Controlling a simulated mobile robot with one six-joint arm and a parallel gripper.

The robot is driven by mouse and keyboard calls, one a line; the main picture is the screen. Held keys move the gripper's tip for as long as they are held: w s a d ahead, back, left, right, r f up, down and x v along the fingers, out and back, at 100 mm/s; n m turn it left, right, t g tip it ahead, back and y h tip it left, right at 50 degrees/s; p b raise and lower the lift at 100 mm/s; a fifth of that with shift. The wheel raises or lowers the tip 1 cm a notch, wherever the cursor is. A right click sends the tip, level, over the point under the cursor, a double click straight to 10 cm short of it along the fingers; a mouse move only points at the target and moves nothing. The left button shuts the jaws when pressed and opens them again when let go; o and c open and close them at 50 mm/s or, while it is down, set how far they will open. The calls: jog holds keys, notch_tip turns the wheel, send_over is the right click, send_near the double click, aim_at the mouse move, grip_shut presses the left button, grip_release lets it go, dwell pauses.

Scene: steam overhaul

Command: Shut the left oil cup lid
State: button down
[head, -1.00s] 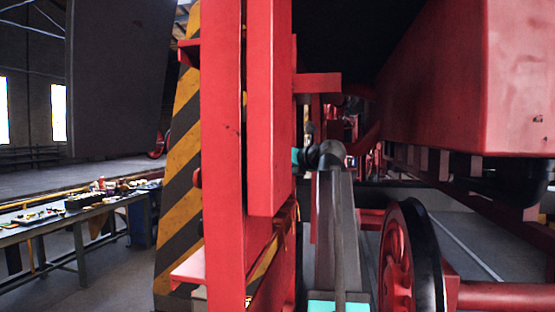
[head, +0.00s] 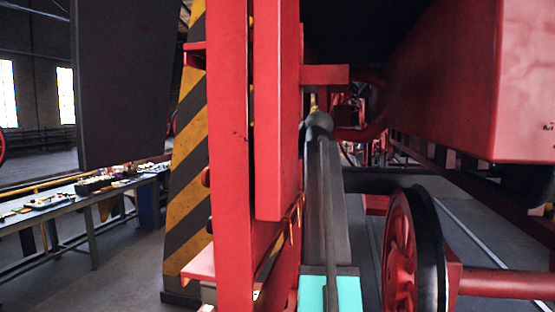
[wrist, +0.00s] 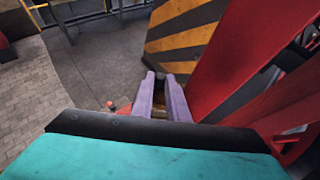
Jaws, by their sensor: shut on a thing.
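My gripper (wrist: 166,77) shows in the wrist view with its two pale purple fingers close together, pointing away toward the yellow and black striped post. It is shut on a small dark thing (wrist: 161,75) between the fingertips, mostly hidden by them. I cannot tell what that thing is. Neither the left oil cup nor its lid can be made out for certain in either view. In the head view my gripper is not visible behind the red frame and my own arm.
Red upright beams (head: 280,110) stand close in front. The striped post (head: 187,150) is behind them. A spoked red wheel (head: 402,250) is at lower right. A workbench (head: 75,205) with tools stands at left. A small red knob (wrist: 110,105) shows left of my fingers. Open floor lies at left.

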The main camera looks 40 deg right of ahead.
jog(key=c, duration=1.7)
grip_release()
jog(key=shift+s+a+r+b, duration=0.1)
jog(key=shift+s+r+b, duration=0.1)
jog(key=shift+s+b, duration=0.25)
jog(key=b+v, duration=0.3)
jog(key=v, duration=0.9)
jog(key=shift+s+r, duration=0.25)
jog(key=shift+r, duration=0.05)
